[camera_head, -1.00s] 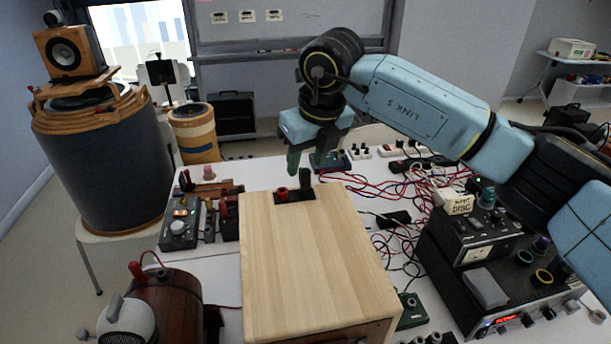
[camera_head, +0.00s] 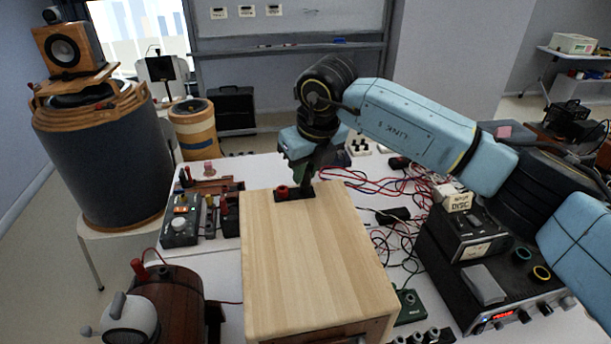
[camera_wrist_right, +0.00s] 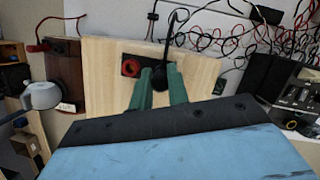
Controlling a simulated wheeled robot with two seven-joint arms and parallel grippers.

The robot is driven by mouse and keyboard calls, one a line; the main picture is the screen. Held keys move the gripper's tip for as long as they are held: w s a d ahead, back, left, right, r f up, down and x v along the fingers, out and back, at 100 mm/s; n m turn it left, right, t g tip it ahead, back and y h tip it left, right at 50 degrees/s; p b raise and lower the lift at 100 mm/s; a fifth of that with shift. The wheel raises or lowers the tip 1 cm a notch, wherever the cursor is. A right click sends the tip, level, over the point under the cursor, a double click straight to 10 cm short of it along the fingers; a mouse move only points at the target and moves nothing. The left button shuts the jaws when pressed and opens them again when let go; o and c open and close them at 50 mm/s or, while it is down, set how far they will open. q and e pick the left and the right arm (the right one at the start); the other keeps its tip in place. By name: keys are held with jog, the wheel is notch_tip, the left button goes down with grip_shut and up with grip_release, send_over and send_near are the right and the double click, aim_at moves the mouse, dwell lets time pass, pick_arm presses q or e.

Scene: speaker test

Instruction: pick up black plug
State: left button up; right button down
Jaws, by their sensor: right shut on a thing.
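The black plug (camera_wrist_right: 160,77) stands at the far end of the wooden box (camera_head: 305,255), at the black terminal plate (camera_head: 291,196). My right gripper (camera_head: 301,174) has come down over the plug. In the right wrist view its green fingers (camera_wrist_right: 159,88) are shut on the plug, one on each side. A red socket (camera_head: 282,191) sits on the same plate, just left of the plug; it also shows in the right wrist view (camera_wrist_right: 130,67). Whether the plug touches the plate cannot be told. My left gripper is not in view.
Red and black cables (camera_head: 385,190) spread over the white table right of the box. A black amplifier (camera_head: 490,290) stands at the right. A small control unit (camera_head: 181,222) stands left of the box, and a brown barrel-shaped device (camera_head: 172,305) at front left. The box top is clear.

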notch_tip(320, 180, up, 10)
jog(key=shift+r+b, duration=0.1)
jog(key=shift+b, duration=0.65)
notch_tip(320, 180, up, 4)
jog(key=p, duration=0.2)
jog(key=shift+p, duration=0.35)
